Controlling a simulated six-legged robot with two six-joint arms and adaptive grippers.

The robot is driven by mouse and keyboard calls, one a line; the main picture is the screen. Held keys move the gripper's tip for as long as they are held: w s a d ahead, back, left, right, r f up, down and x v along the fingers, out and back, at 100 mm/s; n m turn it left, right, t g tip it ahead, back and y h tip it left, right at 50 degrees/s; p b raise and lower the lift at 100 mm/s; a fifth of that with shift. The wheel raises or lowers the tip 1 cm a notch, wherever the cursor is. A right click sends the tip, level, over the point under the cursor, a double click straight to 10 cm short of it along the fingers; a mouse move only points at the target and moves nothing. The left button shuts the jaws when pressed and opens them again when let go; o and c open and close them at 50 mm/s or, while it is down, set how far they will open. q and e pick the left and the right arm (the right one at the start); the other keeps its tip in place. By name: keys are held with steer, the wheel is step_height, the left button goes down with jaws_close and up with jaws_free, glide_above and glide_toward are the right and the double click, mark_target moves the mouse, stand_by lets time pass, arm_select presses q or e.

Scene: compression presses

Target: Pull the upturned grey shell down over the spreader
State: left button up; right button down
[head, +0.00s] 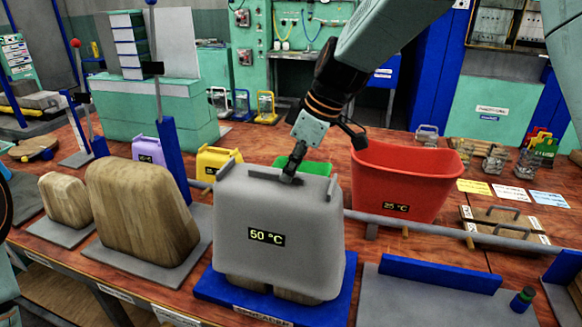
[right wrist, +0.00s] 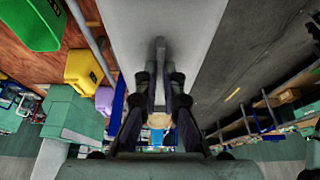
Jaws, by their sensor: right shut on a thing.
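The grey shell (head: 275,210), marked 50 °C, sits open side down over the spreader (head: 297,295) in the head view. Only the low wooden ends of the spreader show beneath the shell's lower edge, above its blue base (head: 350,275); the rest is hidden inside. My right gripper (head: 290,175) comes down from above and is shut on the handle on top of the shell. In the right wrist view the fingers (right wrist: 160,82) close on the grey handle bar, with the shell's pale top (right wrist: 200,30) around it. My left gripper is not in view.
A red 35 °C shell (head: 400,180) stands close on the right, with a green one (head: 316,168) behind. Wooden forms (head: 140,215) and a blue upright (head: 173,165) stand left. A grey rail (head: 450,235) runs along the bench behind. A grey plate (head: 430,300) at front right is mostly bare.

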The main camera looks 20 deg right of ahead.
steer(key=shift+f+b, duration=0.5)
steer(key=shift+f, duration=0.15)
stand_by(0.5)
steer(key=c, duration=1.4)
jaws_free()
steer(key=shift+r, duration=0.1)
steer(key=v, duration=1.1)
steer(key=shift+s+d+r, duration=0.15)
steer(key=shift+r, duration=0.2)
